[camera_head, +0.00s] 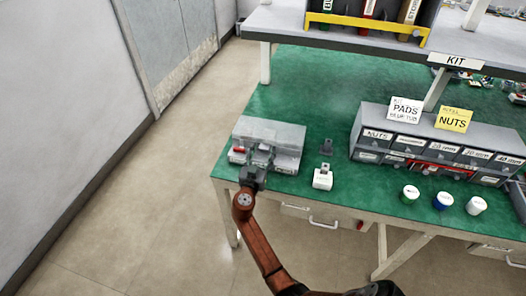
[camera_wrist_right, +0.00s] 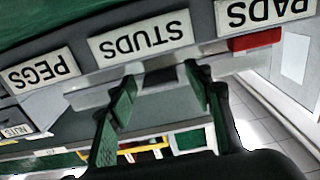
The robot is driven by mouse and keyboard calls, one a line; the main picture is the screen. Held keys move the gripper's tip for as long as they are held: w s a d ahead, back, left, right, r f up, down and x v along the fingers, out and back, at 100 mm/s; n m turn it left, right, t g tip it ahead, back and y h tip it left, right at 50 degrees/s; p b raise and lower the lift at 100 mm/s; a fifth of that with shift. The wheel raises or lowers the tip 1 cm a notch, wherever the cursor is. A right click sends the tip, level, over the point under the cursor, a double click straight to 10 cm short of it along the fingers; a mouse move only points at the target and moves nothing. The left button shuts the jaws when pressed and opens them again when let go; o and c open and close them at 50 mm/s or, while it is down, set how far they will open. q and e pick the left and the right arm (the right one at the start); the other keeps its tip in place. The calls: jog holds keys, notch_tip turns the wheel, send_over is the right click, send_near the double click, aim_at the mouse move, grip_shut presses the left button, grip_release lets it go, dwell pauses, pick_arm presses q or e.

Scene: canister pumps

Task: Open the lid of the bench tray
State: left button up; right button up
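The bench tray (camera_head: 275,131) is a grey box near the left front corner of the green bench. Its grey top looks closed. In the right wrist view, upside-down labels PADS, STUDS (camera_wrist_right: 143,36) and PEGS run along its front, with a red block (camera_wrist_right: 255,40) beside them. My right gripper (camera_head: 258,158) is at the front of the tray. In the right wrist view its two green-padded fingers (camera_wrist_right: 160,80) are apart, with a grey tab or edge between the tips, below the STUDS label. I cannot tell whether they touch it. My left gripper is not in view.
A shelf (camera_head: 290,24) overhangs the back. Green surface behind the tray is clear.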

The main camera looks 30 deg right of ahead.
grip_shut()
dwell(0.3)
